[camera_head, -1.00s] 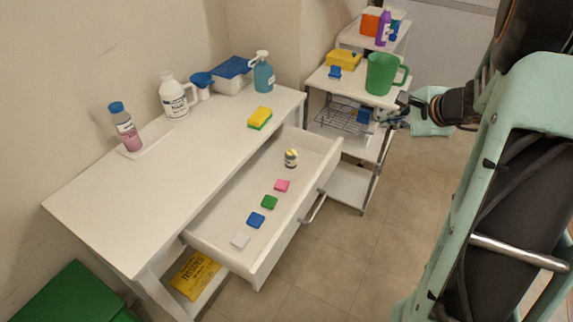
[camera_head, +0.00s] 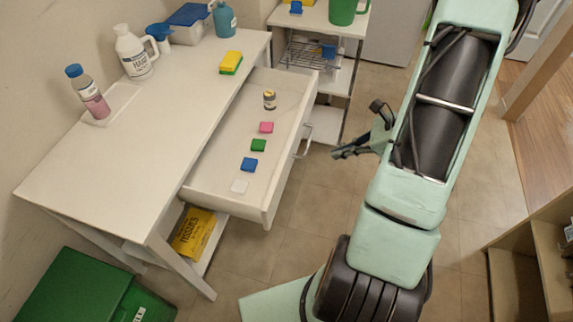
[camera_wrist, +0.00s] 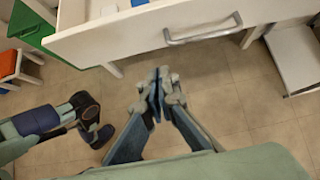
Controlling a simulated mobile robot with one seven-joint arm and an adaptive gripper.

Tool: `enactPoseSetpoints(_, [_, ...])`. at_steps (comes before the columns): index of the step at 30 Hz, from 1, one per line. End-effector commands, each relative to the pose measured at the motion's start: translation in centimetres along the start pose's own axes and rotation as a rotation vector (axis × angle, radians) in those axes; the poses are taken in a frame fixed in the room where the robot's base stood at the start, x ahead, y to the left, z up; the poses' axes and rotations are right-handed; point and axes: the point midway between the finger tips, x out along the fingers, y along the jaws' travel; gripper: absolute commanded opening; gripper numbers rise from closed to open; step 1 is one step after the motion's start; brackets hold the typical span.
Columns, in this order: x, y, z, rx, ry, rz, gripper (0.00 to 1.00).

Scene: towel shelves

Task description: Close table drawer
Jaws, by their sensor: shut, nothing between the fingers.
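The white table (camera_head: 110,145) stands on the left in the head view. Its drawer (camera_head: 225,195) is pulled well open toward the right. The drawer holds a small jar (camera_head: 269,99) and a row of small pink, green, blue and white blocks. The drawer's metal handle (camera_head: 302,142) is on its front; it also shows at the top of the wrist view (camera_wrist: 204,36). My gripper (camera_head: 338,153) is to the right of the drawer front, apart from the handle. In the wrist view the gripper (camera_wrist: 155,110) is shut and empty, with the drawer front above it.
A sponge (camera_head: 231,62) and bottles stand on the tabletop. A white shelf cart (camera_head: 335,80) stands behind the drawer's far end. A green bin (camera_head: 80,295) is at lower left. A wooden shelf (camera_head: 540,250) is at lower right. Tiled floor is clear between drawer and arm.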

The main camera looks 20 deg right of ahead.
Motion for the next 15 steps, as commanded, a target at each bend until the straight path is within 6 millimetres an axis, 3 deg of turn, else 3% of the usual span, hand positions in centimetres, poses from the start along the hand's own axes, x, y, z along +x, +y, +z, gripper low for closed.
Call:
enactPoseSetpoints(8, [1.6, 0.5, -0.4, 0.022, -0.012, 0.012, 0.0])
enactPoseSetpoints(15, [6.5, 0.6, -0.4, 0.023, -0.011, 0.014, 0.0])
